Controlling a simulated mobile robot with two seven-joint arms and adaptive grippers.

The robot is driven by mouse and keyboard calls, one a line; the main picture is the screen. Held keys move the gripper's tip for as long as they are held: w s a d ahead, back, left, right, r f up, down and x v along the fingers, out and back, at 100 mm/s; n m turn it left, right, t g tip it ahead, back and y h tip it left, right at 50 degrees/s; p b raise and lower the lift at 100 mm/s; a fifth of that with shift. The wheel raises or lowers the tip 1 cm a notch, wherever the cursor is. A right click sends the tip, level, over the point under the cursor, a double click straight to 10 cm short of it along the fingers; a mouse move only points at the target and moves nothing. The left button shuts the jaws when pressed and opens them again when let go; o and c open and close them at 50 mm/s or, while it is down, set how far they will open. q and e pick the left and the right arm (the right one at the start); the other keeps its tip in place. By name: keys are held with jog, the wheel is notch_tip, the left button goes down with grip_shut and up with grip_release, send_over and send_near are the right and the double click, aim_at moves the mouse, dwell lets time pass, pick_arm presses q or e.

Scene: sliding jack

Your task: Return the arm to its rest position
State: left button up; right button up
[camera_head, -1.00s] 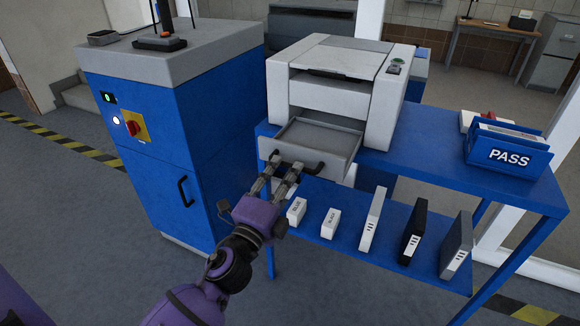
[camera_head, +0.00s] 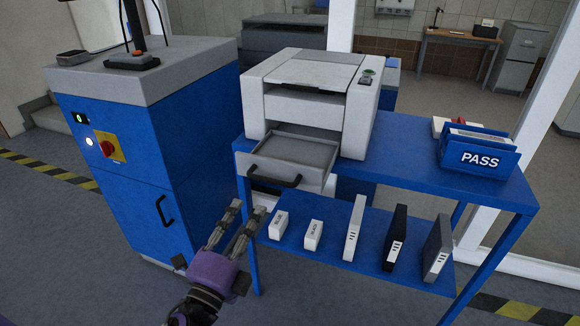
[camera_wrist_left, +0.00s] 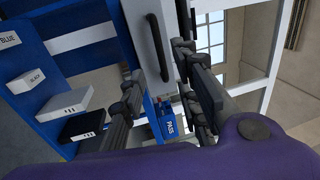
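My left gripper (camera_head: 240,222) is open and empty. In the head view it stands in front of the blue table, lower left of the printer's open drawer. Its purple wrist is at the bottom of the view. The drawer (camera_head: 318,178) is pulled out of the white printer (camera_head: 310,85), with a dark handle (camera_head: 286,182) on its front. The handle also shows in the left wrist view (camera_wrist_left: 158,47), beyond and between the parted fingers (camera_wrist_left: 160,105), apart from them. My right gripper is not in view.
The blue cabinet (camera_head: 135,165) stands close to the left of my gripper. The blue table (camera_head: 415,170) bears a blue PASS tray (camera_head: 480,158). Its lower shelf holds white boxes (camera_head: 279,225) and several upright cartridges (camera_head: 396,238). Open floor lies in front.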

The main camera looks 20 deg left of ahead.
pick_arm(q)
jog(key=s+f+n+g+y+p, duration=0.1)
jog(key=s+f+n+g, duration=0.25)
jog(key=f+n, duration=0.45)
jog(key=s+f+n+g+y+p, duration=0.1)
jog(key=s+f+n+g+p, duration=0.3)
jog(key=f, duration=0.6)
jog(key=s+d+f+n+g, duration=0.1)
jog(key=s+f+n, duration=0.1)
jog(key=s, duration=0.5)
jog(key=s+d+f+n+g+h+p, duration=0.1)
jog(key=s+f+n, duration=0.1)
jog(key=s+f, duration=0.2)
jog(key=s+d+f+n+g, duration=0.2)
jog(key=s+f, duration=0.1)
jog(key=s, duration=0.7)
jog(key=shift+s+f+h, duration=0.25)
jog(key=shift+f+h, duration=0.05)
jog(key=shift+f, duration=0.05)
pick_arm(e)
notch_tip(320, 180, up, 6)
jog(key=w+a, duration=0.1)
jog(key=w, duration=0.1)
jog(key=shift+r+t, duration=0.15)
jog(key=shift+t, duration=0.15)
